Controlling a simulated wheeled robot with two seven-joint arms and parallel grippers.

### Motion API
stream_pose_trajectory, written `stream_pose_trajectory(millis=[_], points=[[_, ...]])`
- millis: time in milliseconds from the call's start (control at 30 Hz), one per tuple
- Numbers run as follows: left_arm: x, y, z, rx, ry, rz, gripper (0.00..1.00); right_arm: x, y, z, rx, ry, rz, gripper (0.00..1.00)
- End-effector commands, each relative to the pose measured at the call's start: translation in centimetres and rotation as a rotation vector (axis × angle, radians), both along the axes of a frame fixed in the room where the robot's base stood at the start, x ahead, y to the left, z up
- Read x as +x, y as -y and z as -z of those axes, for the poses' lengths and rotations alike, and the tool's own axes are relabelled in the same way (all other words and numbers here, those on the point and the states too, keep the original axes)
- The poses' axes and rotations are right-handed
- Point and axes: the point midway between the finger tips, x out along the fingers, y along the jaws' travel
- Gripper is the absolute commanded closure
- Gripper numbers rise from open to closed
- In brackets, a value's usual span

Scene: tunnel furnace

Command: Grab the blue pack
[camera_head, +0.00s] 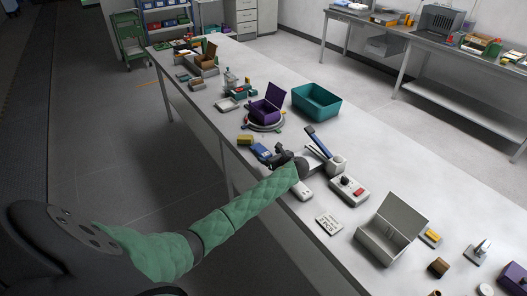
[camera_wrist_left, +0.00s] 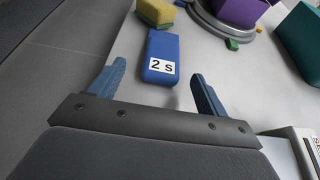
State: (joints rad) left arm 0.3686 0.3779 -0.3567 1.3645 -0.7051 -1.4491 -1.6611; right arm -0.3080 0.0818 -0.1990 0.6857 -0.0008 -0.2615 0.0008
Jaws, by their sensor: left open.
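The blue pack (camera_wrist_left: 162,50) lies on the table with a white label reading "2 s". In the left wrist view it is ahead of my left gripper (camera_wrist_left: 158,84), roughly between the lines of the two fingers, with its near end close to the fingertips. The fingers are apart and empty. In the head view the blue pack (camera_head: 261,151) sits at the table's near edge, just left of my left gripper (camera_head: 272,157). My right gripper is not in view.
A yellow-green sponge (camera_wrist_left: 157,12) lies just beyond the pack. A round stand with a purple box (camera_head: 266,111) and a teal bin (camera_head: 316,100) are farther back.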

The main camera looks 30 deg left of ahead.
Motion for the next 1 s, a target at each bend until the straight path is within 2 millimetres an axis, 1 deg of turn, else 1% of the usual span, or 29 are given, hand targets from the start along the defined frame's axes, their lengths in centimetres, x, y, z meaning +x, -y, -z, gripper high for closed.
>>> stream_pose_trajectory(millis=[167,233,267,367,533,667,867,967,1000], points=[[0.5,-1.0,0.0,0.0,0.0,0.0,0.24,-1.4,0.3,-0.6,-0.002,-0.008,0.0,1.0],[0.7,-1.6,0.0,0.0,-0.001,-0.001,0.24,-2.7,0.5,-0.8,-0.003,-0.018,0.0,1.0],[0.9,-1.9,0.0,0.0,0.0,-0.001,0.24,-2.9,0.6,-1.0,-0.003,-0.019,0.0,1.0],[1.3,-3.0,0.2,0.0,-0.001,-0.001,0.24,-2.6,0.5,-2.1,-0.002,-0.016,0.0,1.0],[1.9,-4.5,1.2,0.0,0.0,-0.001,0.24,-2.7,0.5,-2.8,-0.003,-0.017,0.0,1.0],[2.1,-4.9,1.5,0.0,0.0,0.0,0.24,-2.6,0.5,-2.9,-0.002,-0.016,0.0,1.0],[2.1,-4.9,1.6,0.0,0.001,0.001,0.24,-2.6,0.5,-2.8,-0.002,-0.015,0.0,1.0],[2.1,-4.9,1.6,0.0,0.001,0.001,0.41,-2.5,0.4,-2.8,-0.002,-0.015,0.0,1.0],[2.1,-4.9,1.6,0.0,0.001,0.001,0.49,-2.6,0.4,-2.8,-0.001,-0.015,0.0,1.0]])
